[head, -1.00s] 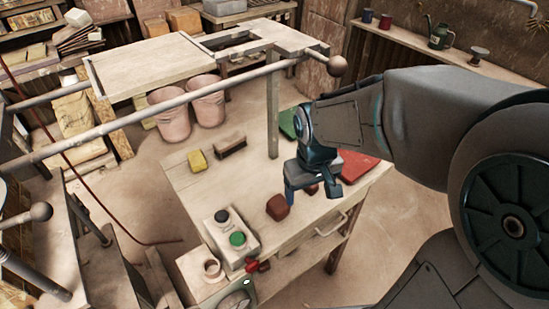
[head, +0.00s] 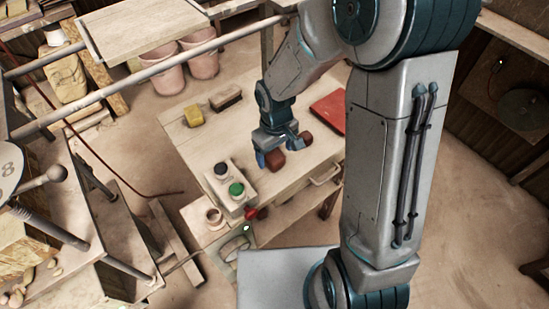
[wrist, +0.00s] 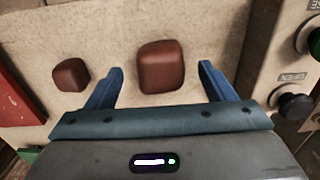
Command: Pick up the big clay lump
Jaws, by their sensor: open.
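The big clay lump (wrist: 162,66) is a reddish-brown rounded block on the pale wooden table. In the wrist view it shows between my two blue fingers, touching neither, with a gap on each side. My gripper (head: 277,151) is open and empty, pointing down at the big lump, which it partly covers in the head view (head: 276,160). How far the fingertips are above the table is hard to tell. A smaller clay lump (wrist: 71,75) lies outside the fingers, to the left in the wrist view; it also shows in the head view (head: 305,139).
A box (head: 237,204) with black and green buttons stands near the fingers, on the right in the wrist view. A red flat item (head: 328,110), a yellow block (head: 194,116) and a brush (head: 226,97) lie on the table. A rail crosses behind.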

